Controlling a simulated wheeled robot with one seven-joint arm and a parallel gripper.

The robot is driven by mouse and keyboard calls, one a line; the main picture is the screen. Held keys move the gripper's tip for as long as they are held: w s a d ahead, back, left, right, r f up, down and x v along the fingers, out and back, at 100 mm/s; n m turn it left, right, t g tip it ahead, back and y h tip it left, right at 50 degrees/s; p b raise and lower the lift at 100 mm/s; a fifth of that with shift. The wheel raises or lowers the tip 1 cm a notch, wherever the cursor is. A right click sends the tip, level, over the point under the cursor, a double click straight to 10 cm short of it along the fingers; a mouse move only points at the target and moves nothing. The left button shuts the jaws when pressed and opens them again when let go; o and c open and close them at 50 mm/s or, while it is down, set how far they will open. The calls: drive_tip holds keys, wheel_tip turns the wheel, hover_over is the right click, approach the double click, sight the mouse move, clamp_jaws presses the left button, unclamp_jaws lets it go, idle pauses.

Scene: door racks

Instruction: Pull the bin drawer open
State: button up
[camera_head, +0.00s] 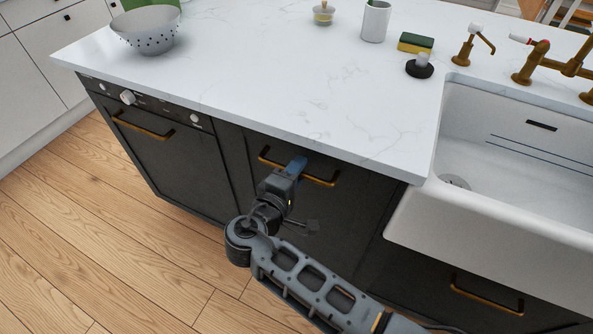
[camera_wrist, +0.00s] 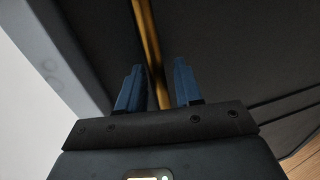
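The bin drawer (camera_head: 345,205) is the dark front between the dishwasher and the sink. It appears shut, in line with its neighbours. Its brass bar handle (camera_head: 320,180) runs across the top of the front. My gripper (camera_head: 294,164) is at the left half of this handle. In the wrist view, the blue fingers of my gripper (camera_wrist: 157,85) are apart, and the brass bar (camera_wrist: 150,45) passes between them. A gap shows on each side of the bar. My gripper and forearm hide part of the drawer front.
The white countertop (camera_head: 270,80) overhangs the drawer just above my gripper. A dishwasher (camera_head: 170,165) with a brass handle stands left, a white sink (camera_head: 500,220) right. A colander (camera_head: 147,30) and soap items stand on top. Wood floor (camera_head: 90,240) is clear at left.

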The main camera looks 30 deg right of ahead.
clamp_jaws()
idle(0.6)
